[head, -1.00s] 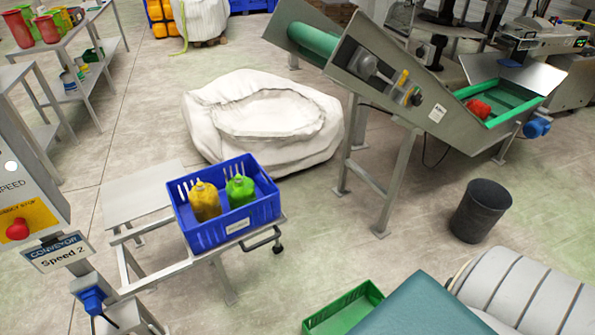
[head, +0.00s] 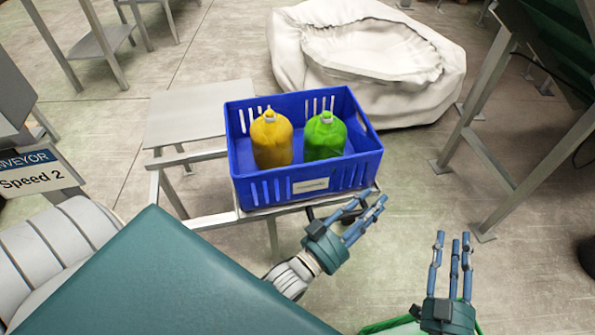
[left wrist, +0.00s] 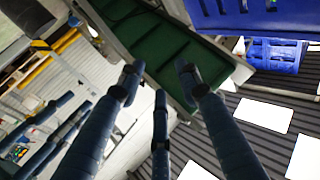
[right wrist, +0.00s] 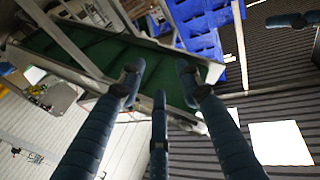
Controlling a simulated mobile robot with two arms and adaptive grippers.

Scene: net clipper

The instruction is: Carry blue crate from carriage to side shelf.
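The blue crate (head: 300,190) sits upright on the metal carriage (head: 160,185). It holds a yellow bottle (head: 271,140) and a green bottle (head: 324,137). My left gripper (head: 366,210) is open and empty, its fingers just off the crate's near right corner; touching or apart is unclear. My right gripper (head: 455,246) is open and empty, lower and further right, clear of the crate. In the left wrist view, the blue piece at top right may be the crate. A grey metal shelf (head: 98,42) stands at upper left; I cannot tell whether it is the side shelf.
A flat grey plate (head: 195,113) lies left of the crate. A white sack (head: 390,75) stands behind it. Metal machine legs (head: 470,150) are on the right. The Speed 2 conveyor sign (head: 35,172) is at left. Bare floor (head: 410,200) lies between crate and legs.

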